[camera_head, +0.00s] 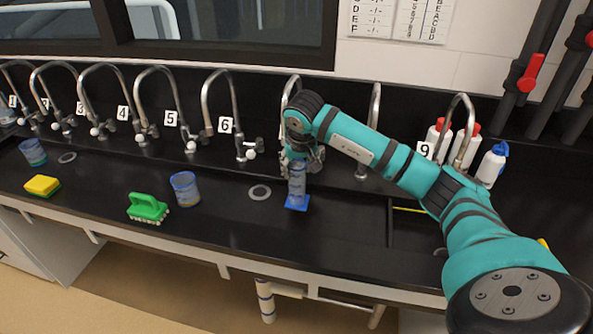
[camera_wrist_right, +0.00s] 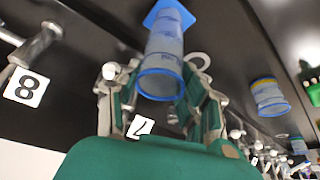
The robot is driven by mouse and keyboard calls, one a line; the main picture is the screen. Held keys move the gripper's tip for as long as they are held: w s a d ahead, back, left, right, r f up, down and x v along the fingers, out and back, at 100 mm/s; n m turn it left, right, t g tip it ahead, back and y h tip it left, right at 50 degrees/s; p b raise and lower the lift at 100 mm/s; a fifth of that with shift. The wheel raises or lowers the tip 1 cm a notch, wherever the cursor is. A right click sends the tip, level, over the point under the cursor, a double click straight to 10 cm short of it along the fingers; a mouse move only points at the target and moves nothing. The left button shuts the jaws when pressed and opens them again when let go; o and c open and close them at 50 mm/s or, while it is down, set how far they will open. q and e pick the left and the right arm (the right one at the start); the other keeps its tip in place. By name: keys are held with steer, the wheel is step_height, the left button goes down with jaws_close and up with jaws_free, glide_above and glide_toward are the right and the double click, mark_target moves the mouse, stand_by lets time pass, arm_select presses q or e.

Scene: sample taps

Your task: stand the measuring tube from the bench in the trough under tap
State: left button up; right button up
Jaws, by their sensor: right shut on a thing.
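The measuring tube (camera_head: 297,185) is a clear bluish cylinder with a flat blue square foot. It is upright in the head view, at the long black trough (camera_head: 225,180) below the tap behind my right arm. My right gripper (camera_head: 301,160) is shut on its upper part. In the right wrist view, the fingers (camera_wrist_right: 160,95) are on either side of the tube (camera_wrist_right: 165,45), whose blue rim faces the camera. Label 7 (camera_wrist_right: 140,127) shows close to it there. I cannot tell whether the foot touches the trough floor. My left gripper is not in view.
A grey drain ring (camera_head: 259,192) lies left of the tube. A blue-rimmed beaker (camera_head: 185,189), a green brush (camera_head: 148,208) and a yellow sponge (camera_head: 42,185) are further left. Tap 6 (camera_head: 237,110) stands left of my arm; bottles (camera_head: 491,165) stand at the right.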

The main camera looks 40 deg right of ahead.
mark_target(297, 177)
steer(key=shift+w+a+f, duration=0.1)
steer(key=shift+f, duration=0.05)
step_height(297, 177, down, 2)
steer(key=shift+f+p, duration=0.2)
steer(key=shift+p, duration=0.5)
steer(key=shift+f, duration=0.55)
steer(key=o, duration=1.1)
